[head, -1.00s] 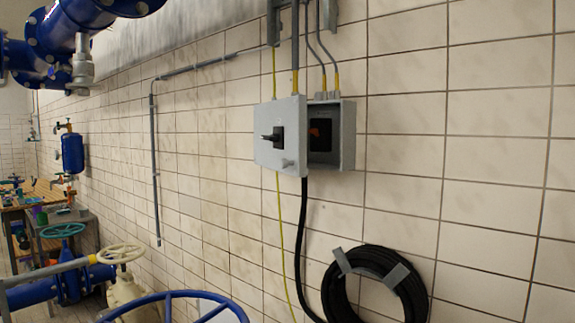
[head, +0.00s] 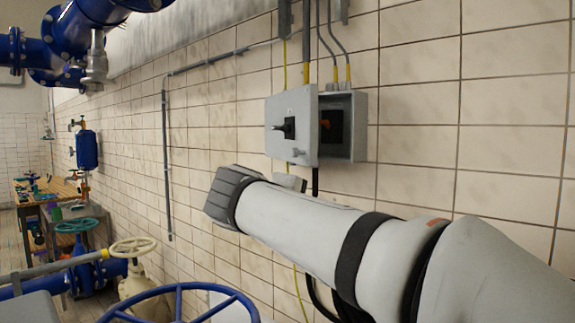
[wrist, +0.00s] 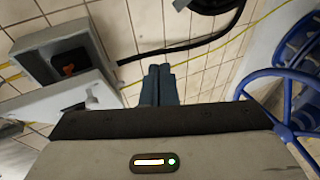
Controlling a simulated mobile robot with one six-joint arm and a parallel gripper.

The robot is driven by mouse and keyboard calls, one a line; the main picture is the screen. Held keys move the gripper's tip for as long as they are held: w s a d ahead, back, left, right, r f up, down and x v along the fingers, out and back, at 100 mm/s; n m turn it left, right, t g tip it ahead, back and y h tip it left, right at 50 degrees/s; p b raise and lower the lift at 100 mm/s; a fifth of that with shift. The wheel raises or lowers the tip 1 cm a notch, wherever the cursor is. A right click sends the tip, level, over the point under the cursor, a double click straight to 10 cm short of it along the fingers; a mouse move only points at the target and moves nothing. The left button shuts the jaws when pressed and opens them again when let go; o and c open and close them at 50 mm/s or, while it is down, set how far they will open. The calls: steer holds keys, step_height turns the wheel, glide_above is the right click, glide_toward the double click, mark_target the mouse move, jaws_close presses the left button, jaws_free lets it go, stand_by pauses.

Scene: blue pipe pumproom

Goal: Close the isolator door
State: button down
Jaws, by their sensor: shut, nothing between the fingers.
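The isolator door (head: 291,124) is a grey panel with a black handle, swung open to the left of its grey box (head: 358,125) on the tiled wall. The box interior with a dark switch part shows to the right of the door. In the wrist view the open box (wrist: 62,62) is at upper left and the door (wrist: 65,107) below it. My gripper (wrist: 160,70) is shut and empty, its fingers pointing at the wall, to the right of the door and apart from it. In the head view my arm crosses below the box, and the fingers are mostly hidden.
A blue handwheel (head: 180,303) stands at the front, also at right in the wrist view (wrist: 285,105). A cream valve handwheel (head: 133,247) is at left. A black cable and a yellow-green wire (head: 297,285) run down from the box. The cable coil (wrist: 208,4) is partly visible.

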steer(key=a+r+n+t, duration=0.2)
steer(key=a+r+t, duration=0.2)
steer(key=a+r, duration=0.65)
steer(key=d+p+x, duration=0.2)
steer(key=p+x, duration=0.2)
steer(key=x, duration=0.8)
steer(key=shift+d+p, duration=0.15)
steer(key=shift+p, duration=0.15)
steer(key=shift+s+t, duration=0.15)
steer(key=shift+t, duration=0.15)
